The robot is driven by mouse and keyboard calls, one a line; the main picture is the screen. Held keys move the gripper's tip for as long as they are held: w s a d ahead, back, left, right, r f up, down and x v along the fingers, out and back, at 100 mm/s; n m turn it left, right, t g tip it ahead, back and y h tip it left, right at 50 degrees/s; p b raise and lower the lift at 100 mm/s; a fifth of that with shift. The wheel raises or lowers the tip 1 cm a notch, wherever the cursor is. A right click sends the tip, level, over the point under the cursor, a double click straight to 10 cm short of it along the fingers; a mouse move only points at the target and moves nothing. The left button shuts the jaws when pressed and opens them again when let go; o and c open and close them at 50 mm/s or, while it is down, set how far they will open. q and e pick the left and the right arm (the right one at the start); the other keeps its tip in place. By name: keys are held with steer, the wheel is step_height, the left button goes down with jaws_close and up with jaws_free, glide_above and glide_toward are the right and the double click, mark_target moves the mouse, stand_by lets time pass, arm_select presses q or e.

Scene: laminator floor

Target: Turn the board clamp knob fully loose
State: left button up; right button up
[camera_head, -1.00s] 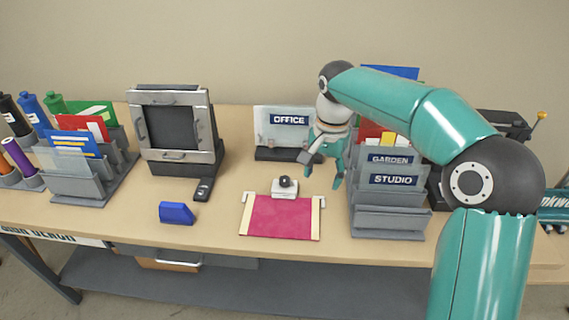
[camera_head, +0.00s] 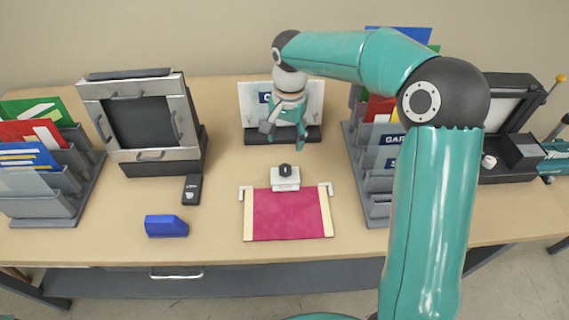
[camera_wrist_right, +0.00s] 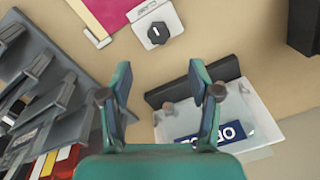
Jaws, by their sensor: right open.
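The board clamp knob (camera_head: 285,171) is a small black knob on a white block (camera_head: 286,184) at the back edge of the crimson board (camera_head: 290,215). In the right wrist view the knob (camera_wrist_right: 159,33) shows from above with a pale line across it, on its marked white block. My right gripper (camera_head: 284,139) is open and empty, above the table just behind the knob and apart from it. Its two fingers (camera_wrist_right: 163,88) show spread in the right wrist view, with the knob beyond their tips. My left gripper is not in view.
The OFFICE sign holder (camera_head: 313,107) stands right behind my right gripper. Grey file racks (camera_head: 376,207) with cards stand to the right. A framed grey device (camera_head: 190,95), a black remote (camera_head: 192,189) and a blue block (camera_head: 166,226) lie left, with bare table between.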

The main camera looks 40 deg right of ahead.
mark_target(285, 169)
step_height(285, 169, down, 11)
steer(key=shift+a+f+p, duration=0.1)
steer(key=shift+f+p, duration=0.1)
steer(key=shift+p, duration=0.5)
steer(key=shift+c, duration=0.2)
